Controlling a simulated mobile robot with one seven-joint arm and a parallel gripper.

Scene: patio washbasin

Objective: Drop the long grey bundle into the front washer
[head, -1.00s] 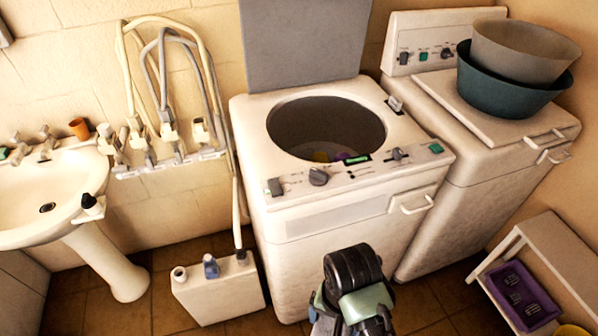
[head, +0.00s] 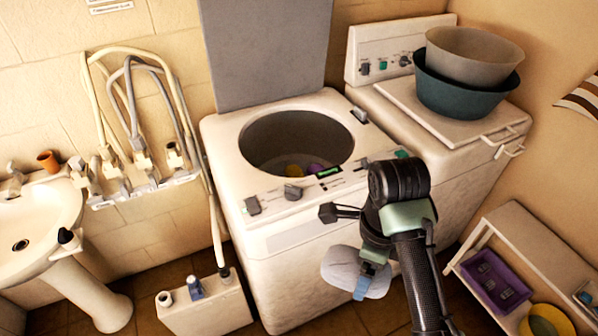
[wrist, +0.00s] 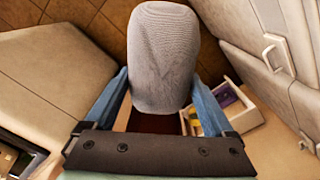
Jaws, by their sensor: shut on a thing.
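The long grey bundle (head: 345,270) is held in the blue fingers of my gripper (head: 364,283), in front of the front washer's right front face. In the wrist view the bundle (wrist: 165,50) is rounded, ribbed cloth that sticks out past the fingers of my gripper (wrist: 160,88), which are shut on it. The front washer (head: 235,180) is white, with its grey lid (head: 265,50) raised. Its round drum opening (head: 290,140) is uncovered, with yellow and purple things inside. The bundle is below the level of the opening, outside the washer.
A second washer (head: 420,115) stands behind to the right, with a teal basin (head: 465,97) and a grey basin (head: 475,58) on it. A white shelf (head: 540,250) with a purple tray (head: 495,280) is at lower right. A white canister (head: 205,308) and sink (head: 35,225) are left.

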